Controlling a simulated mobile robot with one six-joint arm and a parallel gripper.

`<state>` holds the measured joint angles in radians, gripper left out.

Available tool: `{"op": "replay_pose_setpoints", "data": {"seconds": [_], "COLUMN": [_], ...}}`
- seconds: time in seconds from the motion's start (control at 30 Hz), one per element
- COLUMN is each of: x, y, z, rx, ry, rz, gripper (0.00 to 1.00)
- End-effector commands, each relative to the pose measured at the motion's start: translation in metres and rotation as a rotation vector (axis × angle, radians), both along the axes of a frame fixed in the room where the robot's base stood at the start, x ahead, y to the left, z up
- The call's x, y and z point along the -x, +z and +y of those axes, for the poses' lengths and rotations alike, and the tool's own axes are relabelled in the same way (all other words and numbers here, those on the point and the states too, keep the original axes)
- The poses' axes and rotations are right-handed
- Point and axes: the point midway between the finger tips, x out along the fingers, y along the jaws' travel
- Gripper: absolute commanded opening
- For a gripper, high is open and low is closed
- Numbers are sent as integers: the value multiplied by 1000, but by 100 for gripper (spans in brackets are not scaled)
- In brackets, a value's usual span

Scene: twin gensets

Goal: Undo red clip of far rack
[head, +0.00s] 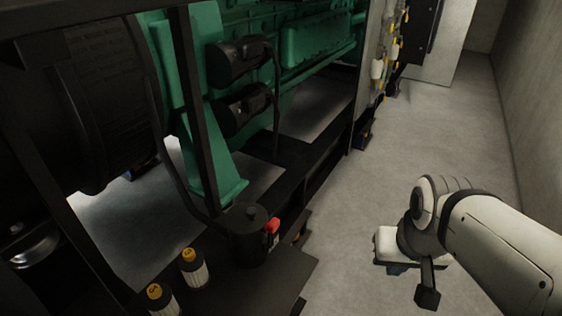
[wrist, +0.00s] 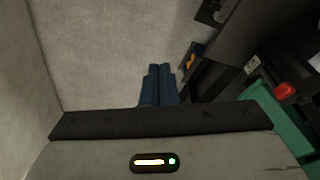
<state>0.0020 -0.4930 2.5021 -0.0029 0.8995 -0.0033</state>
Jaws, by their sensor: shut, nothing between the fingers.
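My gripper (wrist: 158,70) shows in the wrist view as two blue fingers side by side, shut and empty over bare floor. A small red part (head: 272,226) sits beside a black canister in the near frame, apart from my gripper. A red part (wrist: 287,90) also shows at the right of the wrist view.
A green engine (head: 310,40) in a black frame fills the left. Two yellow-capped filters (head: 193,268) stand by the black canister (head: 250,235). The grey aisle floor (head: 430,130) is clear up to the right wall (head: 535,90). A pale cabinet (head: 440,50) stands at the far end.

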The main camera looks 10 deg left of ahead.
Motion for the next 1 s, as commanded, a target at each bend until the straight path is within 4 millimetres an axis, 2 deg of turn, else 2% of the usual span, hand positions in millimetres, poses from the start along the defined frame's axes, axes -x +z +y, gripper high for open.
{"op": "replay_pose_setpoints", "data": {"seconds": [0.2,0.27,0.37,0.47,0.57,0.7,0.9,1.0], "x": [-5,-12,-34,-64,-93,-124,-142,-143], "y": [4,10,25,42,55,64,59,55], "z": [3,9,29,60,100,166,253,279], "rx": [4,9,30,62,99,159,236,260], "ry": [24,59,162,322,500,742,1015,1092], "rz": [8,24,66,125,190,276,375,402], "gripper": [0,0,0,0,0,0,0,0]}}
